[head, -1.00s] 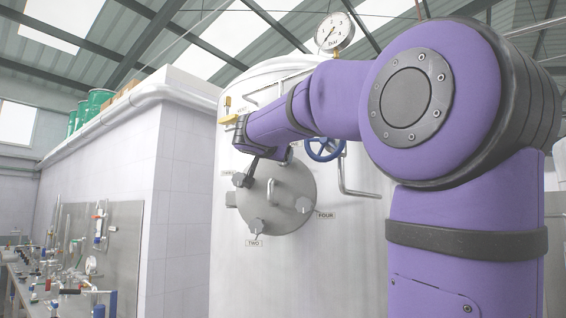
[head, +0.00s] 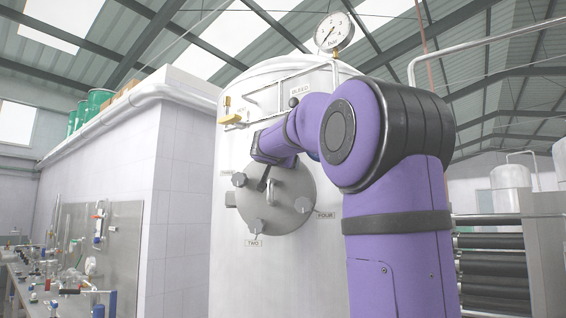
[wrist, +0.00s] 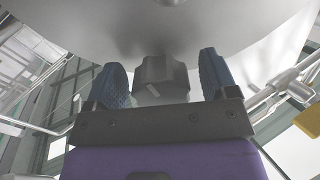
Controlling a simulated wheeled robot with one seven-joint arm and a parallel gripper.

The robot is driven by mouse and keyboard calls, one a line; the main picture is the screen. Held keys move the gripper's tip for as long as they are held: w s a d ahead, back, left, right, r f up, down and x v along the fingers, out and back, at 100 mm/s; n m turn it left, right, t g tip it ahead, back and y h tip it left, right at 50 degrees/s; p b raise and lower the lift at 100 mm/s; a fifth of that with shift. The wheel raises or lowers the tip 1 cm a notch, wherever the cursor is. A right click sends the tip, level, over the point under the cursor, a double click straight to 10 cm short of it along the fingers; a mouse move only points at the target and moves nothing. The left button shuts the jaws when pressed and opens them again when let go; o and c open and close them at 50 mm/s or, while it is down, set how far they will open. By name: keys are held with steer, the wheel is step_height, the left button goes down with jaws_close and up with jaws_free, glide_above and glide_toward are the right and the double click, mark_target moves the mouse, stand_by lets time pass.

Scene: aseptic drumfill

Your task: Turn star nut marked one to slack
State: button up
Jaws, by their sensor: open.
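A round grey hatch cover (head: 292,188) sits on the front of a white tank. Star nuts show at its left (head: 238,180), bottom (head: 257,227) and right (head: 302,204). The bottom tag reads TWO and the right tag FOUR; the left tag is too small to read surely. My gripper (head: 266,176) is at the upper part of the cover, and no tag marked one is readable. In the wrist view, my gripper (wrist: 163,72) is open, with a blue finger on each side of a grey nut (wrist: 160,88) bearing a pale line. Gaps show beside the nut.
A pressure gauge (head: 334,33) and pipes stand above the tank. A yellow-handled valve (head: 231,119) is at the tank's upper left. A tiled wall block (head: 185,190) and a cluttered bench (head: 40,285) lie to the left. Dark rollers (head: 488,260) are at the right.

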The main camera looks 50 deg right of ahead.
steer(key=c, duration=0.9)
